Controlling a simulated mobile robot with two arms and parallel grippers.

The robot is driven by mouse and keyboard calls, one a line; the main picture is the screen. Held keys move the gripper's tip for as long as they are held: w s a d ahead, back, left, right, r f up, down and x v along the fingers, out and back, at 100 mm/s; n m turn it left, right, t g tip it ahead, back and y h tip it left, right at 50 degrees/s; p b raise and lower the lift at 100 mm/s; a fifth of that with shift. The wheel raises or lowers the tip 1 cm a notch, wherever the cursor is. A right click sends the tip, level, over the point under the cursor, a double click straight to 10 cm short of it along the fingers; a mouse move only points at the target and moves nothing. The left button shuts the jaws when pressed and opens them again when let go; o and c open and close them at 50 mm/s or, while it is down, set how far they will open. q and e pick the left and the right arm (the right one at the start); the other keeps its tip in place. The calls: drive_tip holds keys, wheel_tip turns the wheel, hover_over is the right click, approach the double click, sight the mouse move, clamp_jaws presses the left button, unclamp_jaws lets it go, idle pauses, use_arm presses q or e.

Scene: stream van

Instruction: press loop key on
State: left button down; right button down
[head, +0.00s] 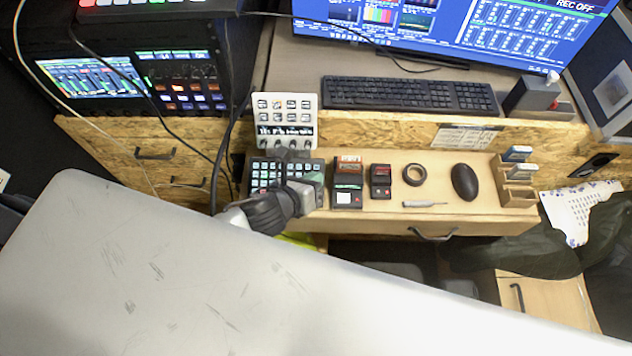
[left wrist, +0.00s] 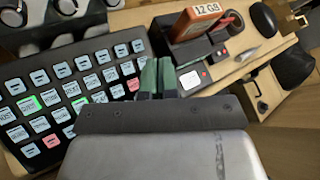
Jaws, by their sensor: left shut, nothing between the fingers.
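The key panel (left wrist: 95,68) is a dark pad with rows of pale keys, some lit green or pink. It lies on the desk shelf in the head view (head: 262,176). The key labels are too small for me to pick out the loop key. My left gripper (left wrist: 157,78) is shut and empty, with green fingertips at the panel's right edge. In the head view, my left gripper (head: 314,178) covers the panel's lower right part. I cannot tell whether the fingertips touch a key. My right gripper is not in view.
A white control panel with knobs (head: 286,120) stands behind the key panel. A keyboard (head: 410,95) lies behind.

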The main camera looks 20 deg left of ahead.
use_arm(q)
drive_tip(key=shift+w+f, duration=0.1)
drive_tip(key=shift+f, duration=0.1)
drive_tip(key=shift+w+f, duration=0.1)
drive_tip(key=shift+f, duration=0.1)
drive_tip(key=shift+f, duration=0.3)
idle(0.6)
drive_tip(key=shift+r, duration=0.1)
drive_tip(key=shift+s+r+p, duration=0.2)
drive_tip(key=shift+r+p, duration=0.4)
drive_tip(key=shift+p, duration=0.15)
drive_tip(key=r+p, duration=0.1)
drive_tip(key=s+r+p, duration=0.1)
drive_tip(key=r+p, duration=0.2)
drive_tip(key=p, duration=0.1)
drive_tip(key=shift+s+d+r, duration=0.3)
drive_tip(key=shift+s+r, duration=0.05)
drive_tip(key=shift+s, duration=0.05)
